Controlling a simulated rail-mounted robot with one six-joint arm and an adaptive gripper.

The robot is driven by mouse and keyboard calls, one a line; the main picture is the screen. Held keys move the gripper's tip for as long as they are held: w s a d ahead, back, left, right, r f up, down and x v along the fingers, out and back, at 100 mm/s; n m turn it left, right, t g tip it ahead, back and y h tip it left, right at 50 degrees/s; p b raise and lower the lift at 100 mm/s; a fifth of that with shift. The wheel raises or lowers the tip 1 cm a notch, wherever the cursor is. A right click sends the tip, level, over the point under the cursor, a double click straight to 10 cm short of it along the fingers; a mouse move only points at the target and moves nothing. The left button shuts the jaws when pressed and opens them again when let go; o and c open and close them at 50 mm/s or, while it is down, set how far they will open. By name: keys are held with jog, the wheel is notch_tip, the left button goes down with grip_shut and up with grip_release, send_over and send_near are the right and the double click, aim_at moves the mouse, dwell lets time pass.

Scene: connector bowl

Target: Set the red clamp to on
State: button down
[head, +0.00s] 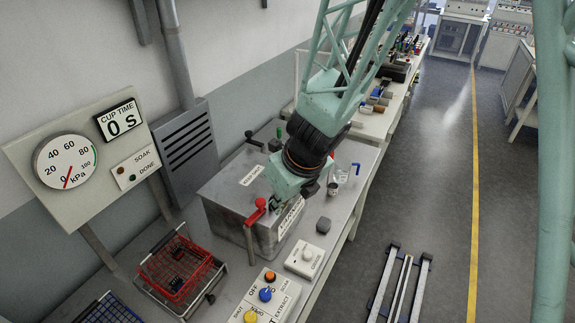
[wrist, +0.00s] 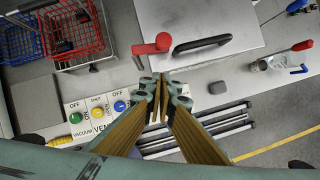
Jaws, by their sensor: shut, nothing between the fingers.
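The red clamp (head: 257,207) is a red handle at the front left corner of a grey metal box (head: 222,190). In the wrist view the red clamp (wrist: 155,45) shows its round hub and an arm pointing left, beside the box's black handle (wrist: 202,44). My gripper (wrist: 160,78) is shut and empty, with its fingertips just below the clamp in that view. In the head view my gripper (head: 277,203) is by the box's front edge, close to the clamp and partly hidden by my wrist. I cannot tell whether it touches the clamp.
A red wire basket (head: 177,265) stands left of the box. A control panel (head: 262,298) with coloured knobs lies in front. A white button box (head: 305,260) and a small grey block (head: 323,225) are nearby. The gauge (head: 66,162) needle is near 0.

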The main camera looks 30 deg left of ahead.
aim_at(255, 212)
jog(key=shift+w+a+f, duration=0.35)
jog(key=shift+a+f, duration=0.35)
jog(key=shift+a, duration=0.15)
jog(key=shift+w+a+f, duration=0.3)
jog(key=shift+a+f, duration=0.35)
jog(key=shift+a, duration=0.25)
jog(key=shift+w+a+f, duration=0.35)
jog(key=shift+a+f, duration=0.35)
jog(key=shift+a, duration=0.15)
jog(key=shift+a, duration=0.2)
